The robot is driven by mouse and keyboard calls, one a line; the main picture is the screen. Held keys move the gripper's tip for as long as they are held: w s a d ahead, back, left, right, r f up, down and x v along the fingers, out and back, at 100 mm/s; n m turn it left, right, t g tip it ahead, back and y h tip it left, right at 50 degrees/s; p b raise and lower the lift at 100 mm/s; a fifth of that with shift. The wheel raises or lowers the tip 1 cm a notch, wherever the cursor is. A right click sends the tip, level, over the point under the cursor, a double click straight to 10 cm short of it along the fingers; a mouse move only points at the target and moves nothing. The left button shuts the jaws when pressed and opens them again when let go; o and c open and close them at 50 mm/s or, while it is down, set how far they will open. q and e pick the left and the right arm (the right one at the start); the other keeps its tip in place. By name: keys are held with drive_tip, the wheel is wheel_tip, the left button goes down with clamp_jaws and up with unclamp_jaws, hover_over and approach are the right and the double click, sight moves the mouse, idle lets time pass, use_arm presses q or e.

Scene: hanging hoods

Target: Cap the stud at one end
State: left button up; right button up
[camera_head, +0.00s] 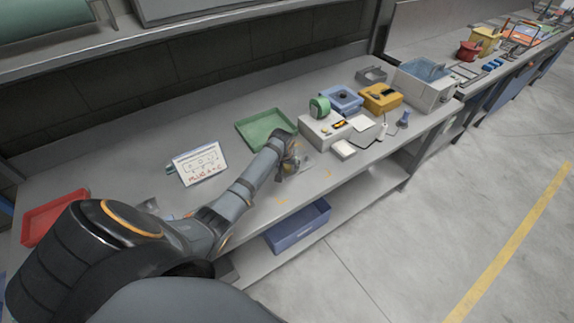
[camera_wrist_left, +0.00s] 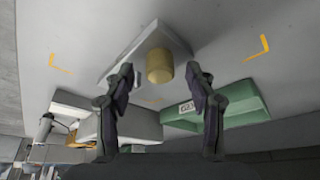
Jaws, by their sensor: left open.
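In the left wrist view, a tan-yellow cylinder (camera_wrist_left: 159,66) stands against a pale grey angular block (camera_wrist_left: 140,58) on the table. I cannot tell whether the cylinder is the stud, a cap or both. My left gripper (camera_wrist_left: 167,76) is open, with its two fingers on either side of the cylinder in the picture and no clear contact. In the head view, my left gripper (camera_head: 290,164) is low over the front of the bench, and it and the arm largely hide the block and cylinder. My right gripper is not in view.
A green tray (camera_head: 248,124) lies behind my left forearm. A drawn sign (camera_head: 203,164) and a red tray (camera_head: 42,218) are to the left. A grey box with a green roll (camera_head: 319,107), a blue tray (camera_head: 328,97) and a yellow box (camera_head: 380,97) crowd the right. Orange corner marks surround the block.

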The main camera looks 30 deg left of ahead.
use_arm(q)
drive_tip(key=v, duration=1.2)
